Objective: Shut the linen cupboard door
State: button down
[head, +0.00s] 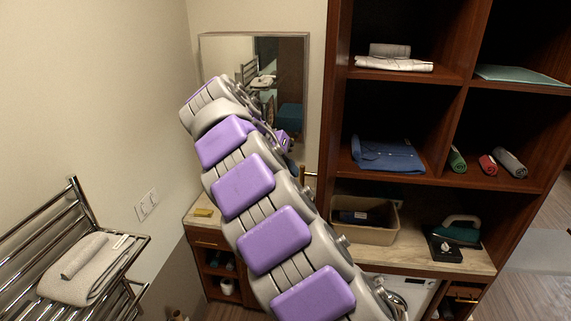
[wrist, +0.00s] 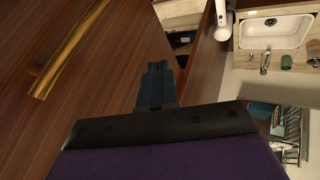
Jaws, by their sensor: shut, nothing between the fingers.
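A brown wooden panel with a long brass bar handle (wrist: 68,48) fills the left of the wrist view; it looks like the linen cupboard door (wrist: 105,75). My gripper (wrist: 158,70) is shut and empty, with its dark fingers pointing up the picture. The fingers overlap the panel's right part; I cannot tell whether they touch it. The handle is to their left and apart from them. In the head view my arm rises across the middle, and the gripper cannot be made out. I cannot pick out the door in the head view.
A wooden shelf unit (head: 340,95) with folded linen (head: 387,153) and rolled towels stands at right. A beige bin (head: 362,220) and an iron (head: 458,230) are on its counter. A mirror (head: 300,70) is behind my arm. A chrome towel rack (head: 75,195) is at left. A sink (wrist: 275,33) shows in the wrist view.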

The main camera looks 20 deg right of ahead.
jog(key=shift+s+d+f+p, duration=0.2)
jog(key=shift+s+d+f, duration=0.25)
jog(key=shift+d, duration=0.25)
jog(key=shift+s+d+f+p, duration=0.25)
jog(key=shift+s+d+f, duration=0.2)
jog(key=shift+d, duration=0.3)
jog(key=shift+s+d+f+p, duration=0.2)
jog(key=shift+s+d+f, duration=0.15)
jog(key=shift+s+d, duration=0.25)
